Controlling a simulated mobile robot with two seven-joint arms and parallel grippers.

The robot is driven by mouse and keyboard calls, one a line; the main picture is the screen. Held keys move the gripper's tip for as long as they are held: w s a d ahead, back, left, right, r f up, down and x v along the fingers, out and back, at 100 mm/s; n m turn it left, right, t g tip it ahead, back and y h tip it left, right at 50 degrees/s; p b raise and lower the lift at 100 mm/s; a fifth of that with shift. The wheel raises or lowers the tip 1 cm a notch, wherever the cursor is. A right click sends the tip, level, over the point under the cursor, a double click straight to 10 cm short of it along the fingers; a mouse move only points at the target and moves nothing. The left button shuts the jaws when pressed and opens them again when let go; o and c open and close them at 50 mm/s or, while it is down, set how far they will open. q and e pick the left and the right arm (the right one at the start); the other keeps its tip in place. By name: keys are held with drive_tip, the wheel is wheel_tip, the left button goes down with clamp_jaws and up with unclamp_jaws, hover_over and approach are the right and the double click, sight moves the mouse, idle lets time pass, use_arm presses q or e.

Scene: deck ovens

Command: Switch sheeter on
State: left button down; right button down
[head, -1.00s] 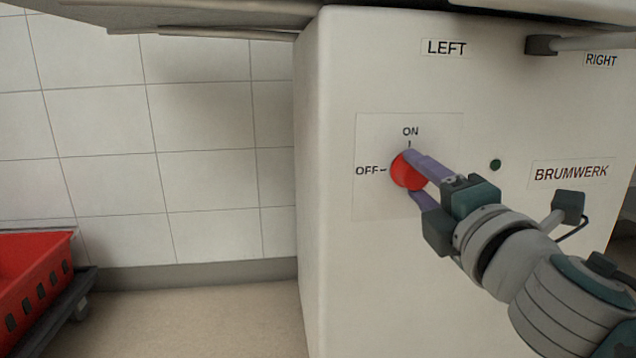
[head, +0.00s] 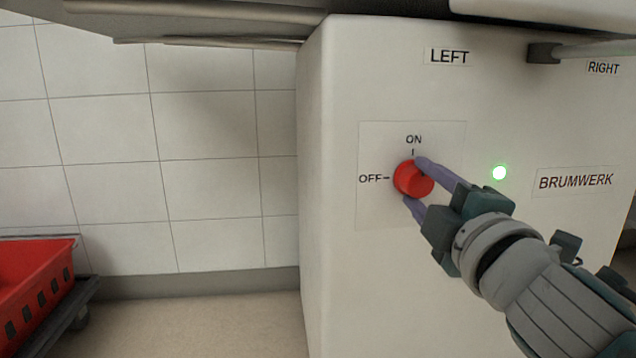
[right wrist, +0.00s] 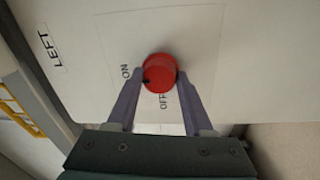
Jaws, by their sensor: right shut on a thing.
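The sheeter's red rotary knob (head: 410,180) sits on a pale plate marked ON above it and OFF to its left. My right gripper (head: 414,181) is shut on the knob, one purple finger at its upper right and one at its lower left. The right wrist view shows the knob (right wrist: 160,73) between both fingertips, with a small dark mark on its side toward the ON label. My left gripper is not in view.
The white sheeter housing (head: 336,290) carries LEFT, RIGHT and BRUMWERK labels. A grey bar (head: 590,44) sticks out at the upper right. A red crate (head: 30,290) on a dark dolly stands at lower left. Floor between crate and housing is clear.

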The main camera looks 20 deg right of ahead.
drive_tip(key=shift+c, duration=1.4)
unclamp_jaws()
drive_tip(key=v, duration=0.9)
drive_tip(key=shift+s+b, duration=0.35)
drive_tip(key=shift+s, duration=0.1)
